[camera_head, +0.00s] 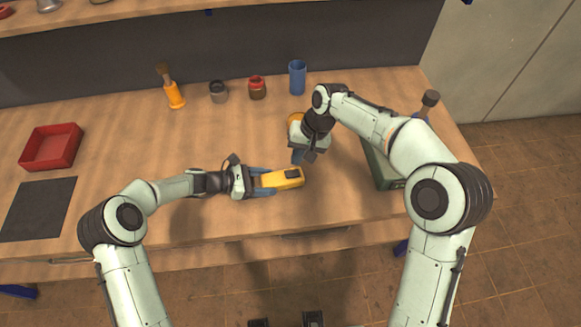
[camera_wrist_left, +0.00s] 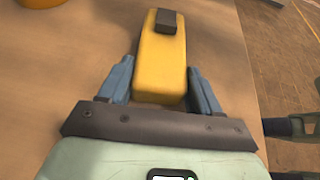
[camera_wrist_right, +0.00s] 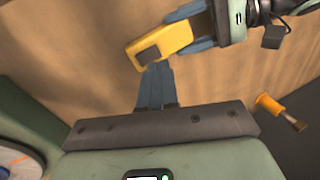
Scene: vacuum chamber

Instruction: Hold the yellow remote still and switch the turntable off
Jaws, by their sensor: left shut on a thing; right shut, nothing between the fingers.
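The yellow remote (camera_head: 270,179) lies level over the wooden table, its dark button (camera_head: 292,174) near its right end. My left gripper (camera_head: 270,181) is shut on its left part. The remote also shows between the blue fingers in the left wrist view (camera_wrist_left: 162,65). My right gripper (camera_head: 297,160) is shut and empty, its fingers pointing down just behind the button end. In the right wrist view its fingertips (camera_wrist_right: 155,68) appear beside the button (camera_wrist_right: 147,55); contact cannot be told. A green box (camera_head: 378,168), perhaps the turntable, stands right, partly hidden by my right arm; a disc (camera_wrist_right: 15,163) shows on it.
An orange round thing (camera_head: 294,117) is mostly hidden behind my right gripper. A brush (camera_head: 174,94), two small jars (camera_head: 257,88) and a blue cup (camera_head: 297,77) stand at the back. A red tray (camera_head: 52,146) and dark mat (camera_head: 38,208) lie left. The middle-left is clear.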

